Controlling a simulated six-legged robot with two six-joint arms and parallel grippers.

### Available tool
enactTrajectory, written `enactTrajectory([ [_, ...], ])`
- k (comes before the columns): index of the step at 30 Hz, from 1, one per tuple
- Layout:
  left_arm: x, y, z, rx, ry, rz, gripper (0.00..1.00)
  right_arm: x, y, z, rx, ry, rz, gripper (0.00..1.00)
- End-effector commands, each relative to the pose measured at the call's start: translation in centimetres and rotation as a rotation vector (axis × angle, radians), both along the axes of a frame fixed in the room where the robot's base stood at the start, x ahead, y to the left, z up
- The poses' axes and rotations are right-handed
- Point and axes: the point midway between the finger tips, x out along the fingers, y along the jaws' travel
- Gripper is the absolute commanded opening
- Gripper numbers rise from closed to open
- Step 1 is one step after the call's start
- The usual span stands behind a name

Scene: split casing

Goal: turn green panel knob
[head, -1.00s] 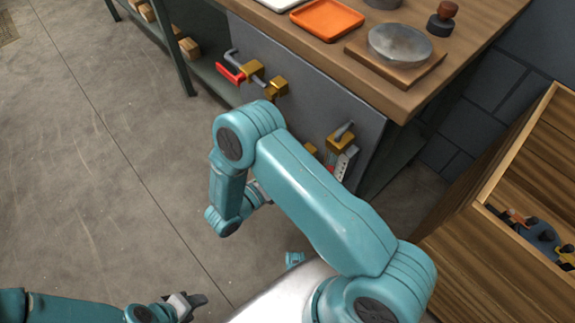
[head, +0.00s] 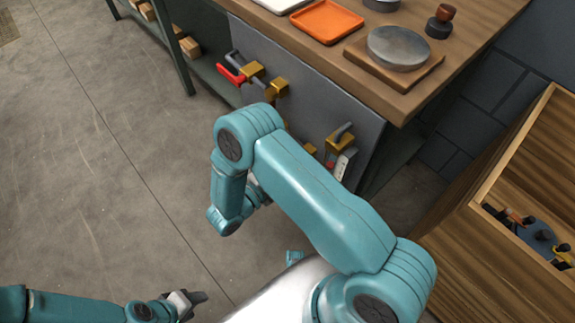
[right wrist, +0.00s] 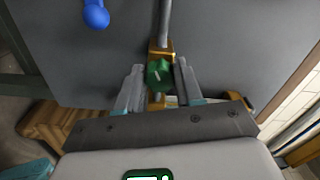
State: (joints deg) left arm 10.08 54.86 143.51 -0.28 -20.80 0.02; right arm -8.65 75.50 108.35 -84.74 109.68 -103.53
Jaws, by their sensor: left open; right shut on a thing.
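The green knob (right wrist: 158,74) is in the right wrist view, in front of a brass fitting on the grey panel. My right gripper (right wrist: 159,80) is shut on it, with one finger on each side of the knob. In the head view my right arm's teal links cover the knob and the right gripper. The grey panel (head: 305,92) shows below the bench top in the head view. My left gripper (head: 186,303) is open and empty at the lower left, low over the floor and away from the panel.
A red lever (head: 231,74) and brass fittings (head: 277,88) stick out of the panel. A blue knob (right wrist: 96,15) is at the upper left of the right wrist view. A wooden crate (head: 478,245) stands at the right. The floor at left is clear.

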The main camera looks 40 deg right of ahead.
Motion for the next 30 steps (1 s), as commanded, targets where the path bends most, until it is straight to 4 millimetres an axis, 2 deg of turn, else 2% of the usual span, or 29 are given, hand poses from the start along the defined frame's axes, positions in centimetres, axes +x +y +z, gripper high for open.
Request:
enactTrajectory([
  [15, 0.0, 0.0, 0.5, 0.0, 0.0, 0.0, 0.51, 0.08, -0.07, 0.16, -0.035, 0.395, -0.001, 0.05],
  [30, 0.0, 0.0, 0.59, 0.0, 0.0, 0.0, 0.51, 0.07, -0.06, 0.12, -0.045, 0.519, -0.001, 0.05],
])
